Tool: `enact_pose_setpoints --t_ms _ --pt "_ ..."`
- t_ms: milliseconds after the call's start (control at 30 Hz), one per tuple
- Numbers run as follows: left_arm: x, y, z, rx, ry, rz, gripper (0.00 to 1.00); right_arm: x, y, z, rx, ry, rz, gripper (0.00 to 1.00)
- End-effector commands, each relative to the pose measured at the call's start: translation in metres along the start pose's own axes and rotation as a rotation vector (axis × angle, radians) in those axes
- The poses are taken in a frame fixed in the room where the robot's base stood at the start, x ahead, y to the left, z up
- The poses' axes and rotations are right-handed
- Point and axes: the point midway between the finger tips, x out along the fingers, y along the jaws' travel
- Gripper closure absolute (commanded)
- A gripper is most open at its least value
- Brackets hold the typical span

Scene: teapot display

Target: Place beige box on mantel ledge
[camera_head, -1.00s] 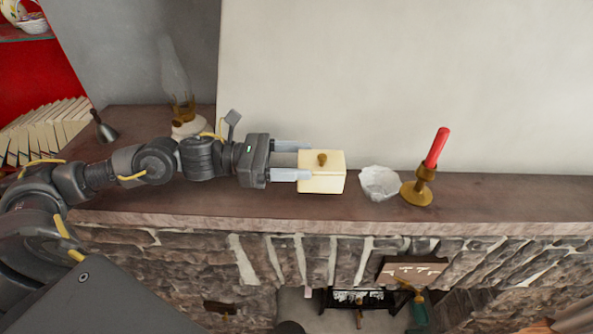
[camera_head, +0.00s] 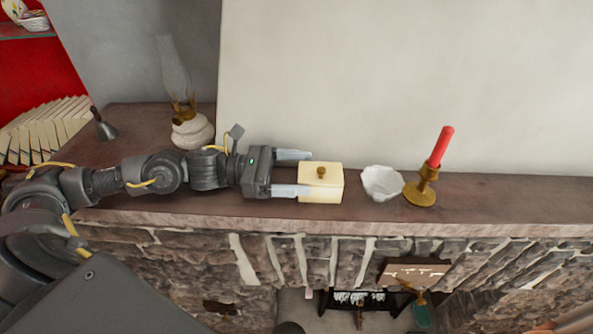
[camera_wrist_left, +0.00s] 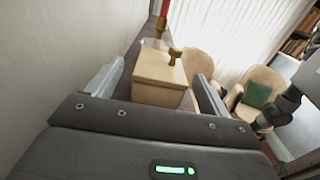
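The beige box (camera_head: 321,190), with a brown knob on its lid, appears to sit upright on the mantel ledge (camera_head: 480,210), left of a white bowl. My left gripper (camera_head: 302,173) comes in from the left at the box's left end. Its fingers are open, one on the wall side and one on the front side. In the left wrist view the box (camera_wrist_left: 160,82) stands between the spread fingers, with a gap showing on each side. The underside of the box is hidden. My right gripper is not in view.
The white bowl (camera_head: 382,183) and a brass candlestick with a red candle (camera_head: 441,147) stand right of the box. An oil lamp (camera_head: 192,132) and a bell (camera_head: 104,128) stand behind my left arm. The ledge beyond the candlestick is clear.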

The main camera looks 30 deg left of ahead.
Motion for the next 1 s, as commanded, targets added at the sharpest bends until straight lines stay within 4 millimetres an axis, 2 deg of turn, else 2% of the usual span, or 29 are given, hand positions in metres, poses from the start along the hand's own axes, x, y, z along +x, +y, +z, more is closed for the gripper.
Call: enact_pose_setpoints --t_ms 300,333,667,800,1000 --pt "0.000 0.000 0.005 -0.001 0.001 0.000 0.19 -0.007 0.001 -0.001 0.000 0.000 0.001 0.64" --pt "-0.003 0.000 0.001 -0.001 0.003 0.001 0.19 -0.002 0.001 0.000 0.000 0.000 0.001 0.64" --pt "-0.061 0.000 -0.006 -0.001 0.010 0.001 0.19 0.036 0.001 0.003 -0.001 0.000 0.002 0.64" --pt "-0.083 0.000 -0.004 -0.003 0.009 0.002 0.19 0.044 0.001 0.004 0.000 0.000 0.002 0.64" --pt "-0.106 0.001 -0.001 -0.003 0.005 0.001 0.19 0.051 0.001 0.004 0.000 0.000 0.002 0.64"
